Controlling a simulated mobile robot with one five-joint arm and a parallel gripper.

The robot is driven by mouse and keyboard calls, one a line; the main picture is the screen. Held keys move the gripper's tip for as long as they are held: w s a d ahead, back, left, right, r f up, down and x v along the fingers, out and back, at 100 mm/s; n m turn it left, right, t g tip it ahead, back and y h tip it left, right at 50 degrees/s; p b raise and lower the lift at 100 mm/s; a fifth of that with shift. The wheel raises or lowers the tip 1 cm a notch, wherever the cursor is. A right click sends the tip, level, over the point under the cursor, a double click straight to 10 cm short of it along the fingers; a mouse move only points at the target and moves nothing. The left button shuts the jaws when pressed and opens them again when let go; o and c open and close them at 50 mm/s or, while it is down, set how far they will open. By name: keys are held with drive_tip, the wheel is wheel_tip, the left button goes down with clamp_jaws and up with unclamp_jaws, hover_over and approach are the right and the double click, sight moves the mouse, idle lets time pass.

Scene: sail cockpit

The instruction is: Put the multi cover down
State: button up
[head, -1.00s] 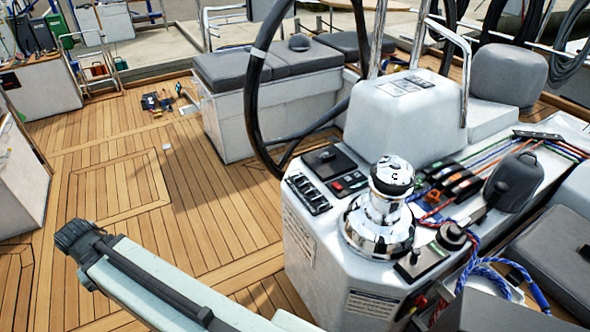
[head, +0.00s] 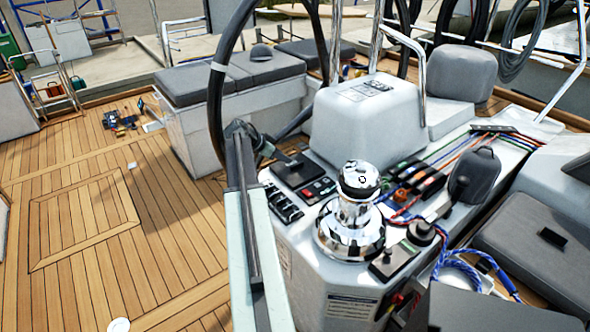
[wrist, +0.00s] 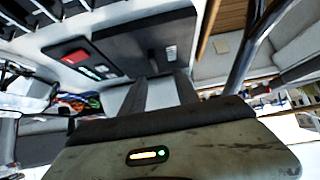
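I take the multi cover to be the dark flat panel (head: 299,174) on the white helm console, beside the red-buttoned switch panel. It also shows at the top of the wrist view (wrist: 135,42). It appears to lie flat or nearly so; I cannot tell its exact tilt. My gripper (head: 276,156) is at the end of my pale arm, just left of this panel and close to it. In the wrist view the two dark fingers (wrist: 161,80) point at the panel's edge with a pale gap between them. I see nothing held, and contact is unclear.
A chrome winch (head: 352,215) stands right of the panel. The black steering wheel (head: 216,90) rises just behind my gripper. A white pod (head: 367,125) is behind the panel, and coloured ropes (head: 455,150) run along the right. The teak deck (head: 100,270) at left is largely open.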

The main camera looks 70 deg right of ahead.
sight(296, 164)
drive_tip(key=shift+s+d, duration=0.25)
drive_tip(key=shift+s, duration=0.4)
drive_tip(key=shift+s+d+f+b, duration=0.15)
drive_tip(key=shift+d+f+b, duration=0.1)
drive_tip(key=shift+f+b, duration=0.25)
drive_tip(key=shift+s+d+f+b, duration=0.1)
drive_tip(key=shift+d+f+b, duration=0.15)
drive_tip(key=shift+f+b, duration=0.25)
drive_tip(key=shift+s+d+f, duration=0.1)
drive_tip(key=shift+s+d, duration=0.1)
drive_tip(key=shift+d, duration=0.05)
drive_tip(key=b+x, duration=0.2)
drive_tip(key=x, duration=0.1)
drive_tip(key=b+x, duration=0.2)
drive_tip(key=shift+a+f, duration=0.3)
drive_tip(key=shift+d, duration=0.1)
drive_tip(key=shift+r, duration=0.15)
clamp_jaws()
